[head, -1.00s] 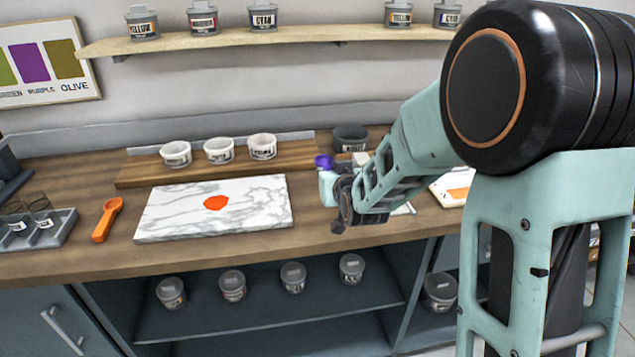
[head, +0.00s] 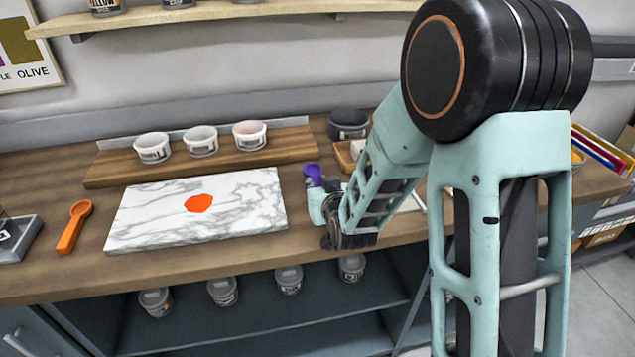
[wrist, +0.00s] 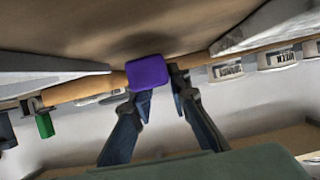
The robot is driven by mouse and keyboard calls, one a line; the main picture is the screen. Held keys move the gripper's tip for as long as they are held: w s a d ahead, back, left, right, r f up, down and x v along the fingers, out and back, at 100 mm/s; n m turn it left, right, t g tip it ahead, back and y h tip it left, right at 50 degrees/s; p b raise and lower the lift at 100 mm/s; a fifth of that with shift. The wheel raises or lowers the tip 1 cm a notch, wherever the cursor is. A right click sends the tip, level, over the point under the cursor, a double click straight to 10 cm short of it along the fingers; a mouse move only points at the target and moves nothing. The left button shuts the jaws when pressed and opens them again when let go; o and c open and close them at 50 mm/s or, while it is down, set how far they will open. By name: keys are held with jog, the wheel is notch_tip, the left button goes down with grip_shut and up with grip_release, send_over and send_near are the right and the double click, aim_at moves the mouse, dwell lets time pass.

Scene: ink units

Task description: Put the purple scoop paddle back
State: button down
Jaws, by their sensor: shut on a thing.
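The purple scoop paddle (head: 313,174) is held by my gripper (head: 320,198), just right of the marble slab in the head view. In the wrist view, its purple end (wrist: 147,72) shows at the fingertips of my gripper (wrist: 160,92). The fingers are shut on it. The rest of the paddle is hidden behind the gripper. I cannot tell how far it is above the counter.
A marble slab (head: 140,222) with an orange patch lies on the counter. An orange scoop (head: 73,228) and a grey tray (head: 18,245) are to its left. White tubs stand on a wooden riser (head: 110,177) behind it. A dark tub (head: 349,124) stands back right.

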jog(key=shift+f, duration=0.2)
jog(key=shift+r, duration=0.1)
jog(key=shift+s, duration=0.1)
jog(key=shift+f+b, duration=0.35)
jog(key=shift+b, duration=0.1)
jog(key=shift+f+b, duration=0.3)
jog(key=shift+b, duration=0.15)
jog(key=c, duration=1.8)
grip_release()
jog(key=shift+r, duration=0.15)
